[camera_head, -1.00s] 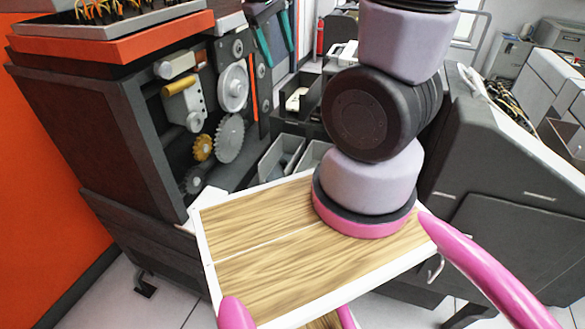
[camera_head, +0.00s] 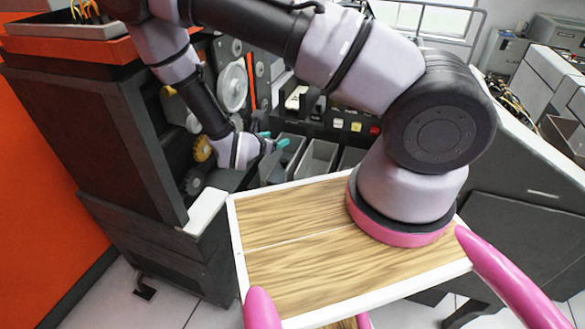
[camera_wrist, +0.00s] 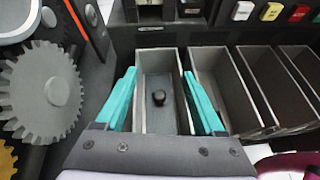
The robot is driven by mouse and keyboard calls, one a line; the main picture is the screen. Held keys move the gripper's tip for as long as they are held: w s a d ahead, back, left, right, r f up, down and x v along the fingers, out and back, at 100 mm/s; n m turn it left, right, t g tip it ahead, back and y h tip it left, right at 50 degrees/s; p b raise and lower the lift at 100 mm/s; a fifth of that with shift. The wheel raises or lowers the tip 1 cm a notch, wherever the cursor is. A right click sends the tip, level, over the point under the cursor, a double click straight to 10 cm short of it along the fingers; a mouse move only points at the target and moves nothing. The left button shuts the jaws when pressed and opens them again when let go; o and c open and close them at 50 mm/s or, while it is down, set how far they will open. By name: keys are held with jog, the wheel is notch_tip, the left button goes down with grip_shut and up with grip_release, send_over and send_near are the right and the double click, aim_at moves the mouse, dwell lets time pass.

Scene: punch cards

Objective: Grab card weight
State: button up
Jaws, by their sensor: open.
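The card weight (camera_wrist: 163,115) appears to be the dark block with a round black knob lying in the leftmost grey bin (camera_wrist: 153,62) in the wrist view. My gripper (camera_wrist: 159,76) is open, with teal fingers on the left and right of that bin in the picture. The knob shows between the fingers, and nothing is held. In the head view my gripper (camera_head: 274,140) is at the bins, left of centre. The weight cannot be made out there.
More open grey bins (camera_wrist: 222,85) stand to the right, below coloured buttons (camera_wrist: 271,11). A toothed gear (camera_wrist: 42,92) is close on the left. A dark cabinet (camera_head: 90,140) stands at the left in the head view.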

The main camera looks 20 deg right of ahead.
notch_tip(320, 180, down, 3)
jog(key=n, duration=0.2)
send_near(284, 160)
jog(key=shift+w+d+f+t+y, duration=0.15)
jog(key=shift+w+d+f, duration=0.2)
jog(key=shift+d, duration=0.15)
jog(key=shift+w+d+f+t+y, duration=0.15)
jog(key=shift+w+d+f, duration=0.15)
jog(key=shift+d, duration=0.15)
jog(key=x, duration=0.7)
jog(key=shift+w+f, duration=0.15)
grip_shut()
dwell(0.4)
